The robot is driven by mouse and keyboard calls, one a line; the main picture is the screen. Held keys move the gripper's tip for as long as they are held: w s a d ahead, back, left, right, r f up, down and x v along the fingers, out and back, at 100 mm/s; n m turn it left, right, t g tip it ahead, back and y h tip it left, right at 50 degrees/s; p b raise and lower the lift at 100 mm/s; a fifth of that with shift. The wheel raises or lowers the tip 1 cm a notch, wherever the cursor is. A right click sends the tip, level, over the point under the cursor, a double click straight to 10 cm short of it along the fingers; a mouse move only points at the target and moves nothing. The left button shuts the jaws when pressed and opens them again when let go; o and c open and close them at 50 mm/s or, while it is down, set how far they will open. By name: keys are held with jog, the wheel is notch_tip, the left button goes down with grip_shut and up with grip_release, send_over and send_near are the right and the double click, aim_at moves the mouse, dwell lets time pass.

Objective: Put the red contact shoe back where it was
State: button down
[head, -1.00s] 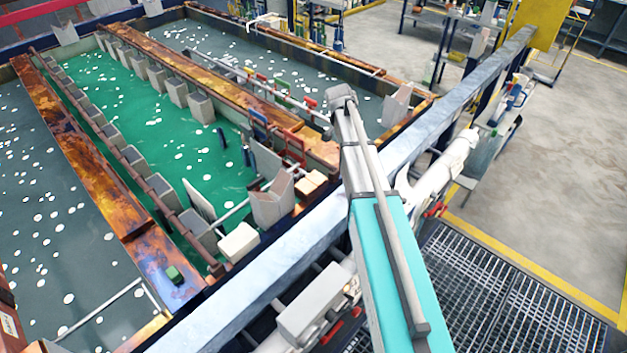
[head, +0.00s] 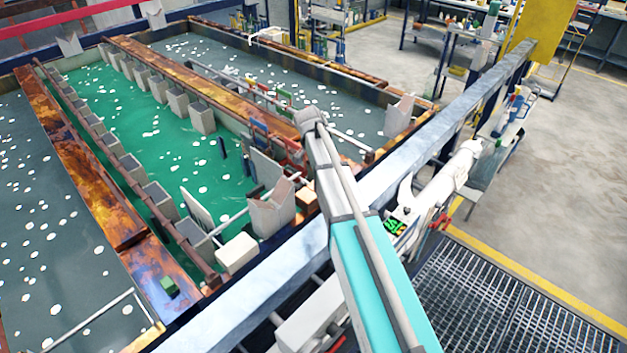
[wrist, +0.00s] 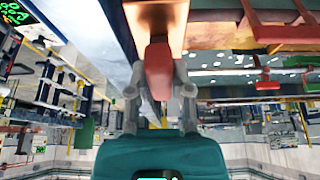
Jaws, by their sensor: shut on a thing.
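The red contact shoe (wrist: 158,70) is in the wrist view, held between the two grey fingers of my gripper (wrist: 158,88). The gripper is shut on it. The shoe's far end is at or close to a copper-coloured block (wrist: 156,18); I cannot tell whether they touch. In the head view my arm reaches over the rail toward the tanks. My gripper and the held shoe cannot be made out there, hidden at the arm's far end.
A pale rail (head: 270,262) runs along the near side of the tanks. Blue and red parts (head: 258,135) stand by the arm's end. A cream block (head: 237,253) sits at the green tank's near end. In the wrist view, red and green bars (wrist: 275,30) lie to the right.

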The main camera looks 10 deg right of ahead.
jog(key=shift+a+f+b, duration=0.9)
jog(key=shift+f+b, duration=0.05)
jog(key=shift+f, duration=0.15)
jog(key=shift+a+f+b, duration=0.85)
jog(key=shift+f+b, duration=0.05)
jog(key=shift+f, duration=0.3)
jog(key=shift+a+f+b, duration=0.3)
jog(key=shift+f+b, duration=0.15)
jog(key=shift+b, duration=0.05)
jog(key=shift+a+f+b, duration=0.1)
jog(key=shift+f+b, duration=1.4)
jog(key=shift+f+b, duration=0.25)
jog(key=shift+b, duration=0.05)
